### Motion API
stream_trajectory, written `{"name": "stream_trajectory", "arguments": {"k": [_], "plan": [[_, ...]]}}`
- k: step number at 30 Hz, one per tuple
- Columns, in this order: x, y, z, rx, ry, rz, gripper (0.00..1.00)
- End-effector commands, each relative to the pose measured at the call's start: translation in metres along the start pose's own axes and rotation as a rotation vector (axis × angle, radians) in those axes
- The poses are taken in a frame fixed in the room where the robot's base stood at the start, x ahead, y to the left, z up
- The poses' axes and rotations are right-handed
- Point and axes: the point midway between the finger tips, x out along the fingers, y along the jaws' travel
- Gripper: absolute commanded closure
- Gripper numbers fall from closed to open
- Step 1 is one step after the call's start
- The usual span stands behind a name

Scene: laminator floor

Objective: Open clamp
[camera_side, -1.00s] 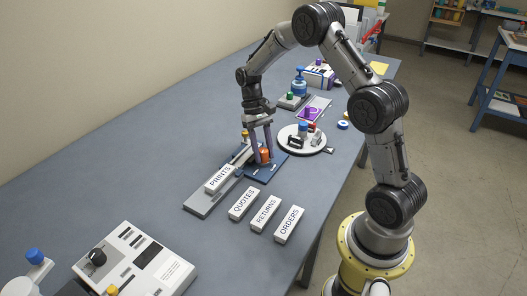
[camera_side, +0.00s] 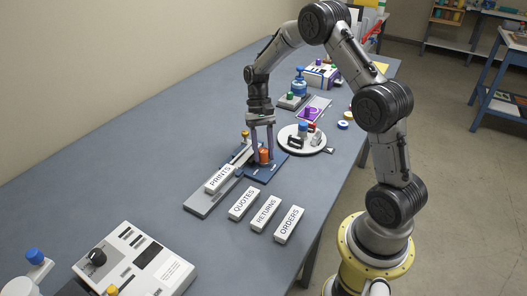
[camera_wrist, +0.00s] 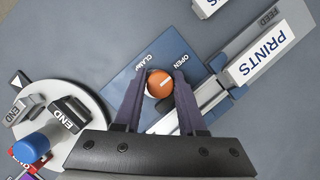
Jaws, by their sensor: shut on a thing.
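The clamp's orange round knob (camera_side: 264,156) stands on a dark blue plate (camera_side: 264,174). In the wrist view the knob (camera_wrist: 159,83) has a short white mark on top, and the blue plate (camera_wrist: 118,88) carries the words CLAMP and OPEN just beyond the knob. My gripper (camera_side: 262,158) points down over the plate. In the wrist view my gripper (camera_wrist: 158,76) has its two purple fingers on either side of the knob, shut on it. Which word the mark points to is hard to tell.
A grey feed track with a white PRINTS block (camera_side: 220,179) adjoins the plate. QUOTES (camera_side: 244,203), RETURNS (camera_side: 266,213) and ORDERS (camera_side: 289,224) blocks lie in front. A white turntable (camera_side: 287,145) with small pieces stands close on the right.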

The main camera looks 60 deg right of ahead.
Motion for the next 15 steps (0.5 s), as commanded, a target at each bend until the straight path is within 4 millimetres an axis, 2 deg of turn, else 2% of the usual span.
{"name": "stream_trajectory", "arguments": {"k": [1, 2, 6, 15], "plan": [[-0.0015, -0.0004, -0.0007, 0.001, 0.004, -0.002, 1.0], [-0.0015, -0.0004, -0.0007, 0.001, 0.004, -0.002, 0.55], [-0.001, -0.0003, -0.0005, 0.0, 0.003, -0.001, 0.31], [-0.0011, -0.0001, -0.0002, -0.001, 0.001, 0.0, 0.31]]}}
